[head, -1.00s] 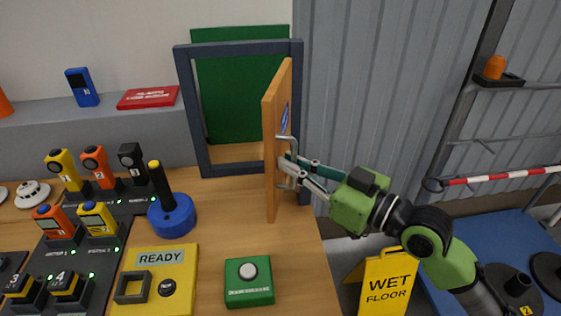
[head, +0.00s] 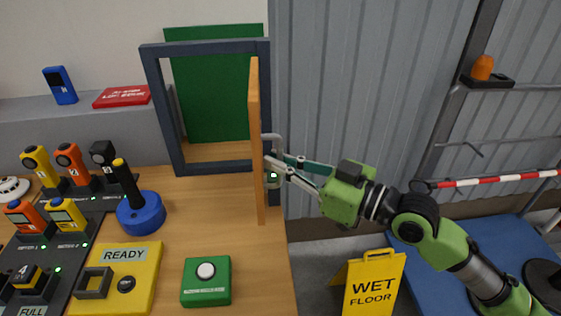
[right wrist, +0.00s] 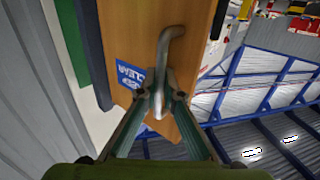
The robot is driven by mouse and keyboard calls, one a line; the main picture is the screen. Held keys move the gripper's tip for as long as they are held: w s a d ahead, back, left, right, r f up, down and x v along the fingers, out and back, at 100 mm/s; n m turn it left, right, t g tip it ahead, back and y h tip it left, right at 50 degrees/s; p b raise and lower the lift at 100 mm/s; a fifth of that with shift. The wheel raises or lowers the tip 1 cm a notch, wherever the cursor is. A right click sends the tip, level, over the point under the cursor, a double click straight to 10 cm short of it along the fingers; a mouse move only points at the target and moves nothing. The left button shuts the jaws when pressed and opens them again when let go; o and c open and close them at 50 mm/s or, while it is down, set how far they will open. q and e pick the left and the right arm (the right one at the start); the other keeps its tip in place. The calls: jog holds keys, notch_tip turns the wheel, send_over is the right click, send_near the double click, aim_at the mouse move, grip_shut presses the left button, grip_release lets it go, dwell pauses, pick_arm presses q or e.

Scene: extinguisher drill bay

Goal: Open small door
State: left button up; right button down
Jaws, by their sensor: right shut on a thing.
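The small door (head: 255,150) is an orange wooden panel hinged on the right side of a dark blue frame (head: 155,110). It stands wide open, seen nearly edge-on in the head view, and the opening shows a green panel behind. My right gripper (head: 273,170) is at the door's right face, shut on the grey metal handle (right wrist: 168,60). In the right wrist view the fingers (right wrist: 160,98) close around the handle's lower part, beside a blue sticker on the door (right wrist: 130,76). My left gripper is not in view.
On the wooden table (head: 215,215) stand a green button box (head: 206,290), a yellow READY box (head: 130,280), a blue joystick (head: 138,210) and several handheld devices in dark holders. A yellow wet floor sign (head: 373,285) stands on the floor at right.

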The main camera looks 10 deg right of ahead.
jog(key=c, duration=2.5)
grip_release()
jog(key=shift+v, duration=3.7)
jog(key=shift+r, duration=0.1)
